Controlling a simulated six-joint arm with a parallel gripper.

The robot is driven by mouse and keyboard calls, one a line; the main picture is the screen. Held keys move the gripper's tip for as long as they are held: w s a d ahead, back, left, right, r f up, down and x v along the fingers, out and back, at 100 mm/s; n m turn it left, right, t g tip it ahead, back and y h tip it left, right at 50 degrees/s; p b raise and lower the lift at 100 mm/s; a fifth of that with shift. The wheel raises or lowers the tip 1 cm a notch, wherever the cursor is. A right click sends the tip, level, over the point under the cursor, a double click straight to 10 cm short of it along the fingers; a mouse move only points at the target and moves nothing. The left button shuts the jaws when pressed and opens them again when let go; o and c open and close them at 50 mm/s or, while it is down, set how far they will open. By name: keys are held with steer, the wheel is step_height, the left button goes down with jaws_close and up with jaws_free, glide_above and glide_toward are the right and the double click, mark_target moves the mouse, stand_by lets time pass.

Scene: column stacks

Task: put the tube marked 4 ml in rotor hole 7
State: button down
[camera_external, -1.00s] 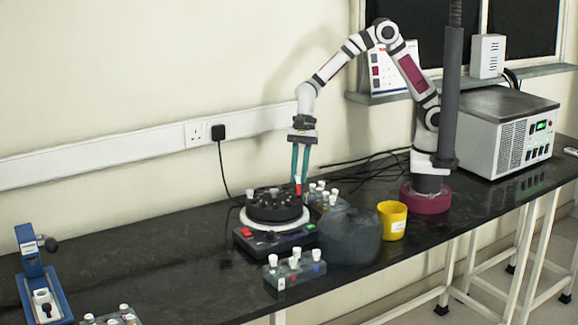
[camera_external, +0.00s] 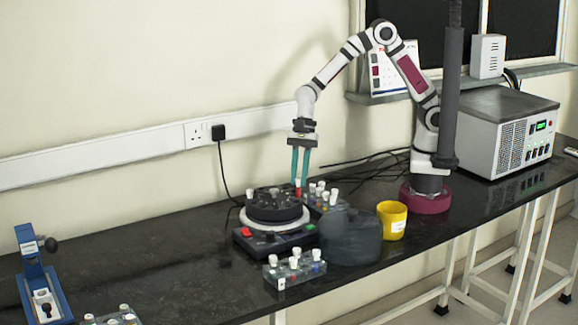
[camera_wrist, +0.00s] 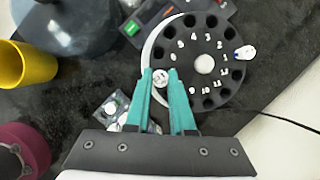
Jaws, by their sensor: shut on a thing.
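My gripper (camera_wrist: 160,73) is shut on a tube (camera_wrist: 160,78), whose white cap end shows between the teal fingers in the wrist view. The cap's marking is too small to read surely. In the external view the held tube (camera_external: 298,186) shows red, upright, at the right edge of the black rotor (camera_external: 274,207). Hole 7 is hidden by the fingers and tube. I cannot tell whether the tube's lower end is inside a hole.
Another white-capped tube (camera_wrist: 245,53) sits in the rotor near number 1. A tube rack (camera_external: 322,200) stands close to the rotor's right. A dark rounded vessel (camera_external: 350,240), a yellow cup (camera_external: 392,220) and a front rack (camera_external: 294,271) stand nearby. A cable runs behind the rotor.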

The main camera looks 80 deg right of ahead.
steer(key=shift+f, duration=0.1)
stand_by(0.3)
steer(key=shift+f, duration=1.3)
steer(key=shift+c, duration=1.8)
jaws_free()
steer(key=shift+r, duration=3.05)
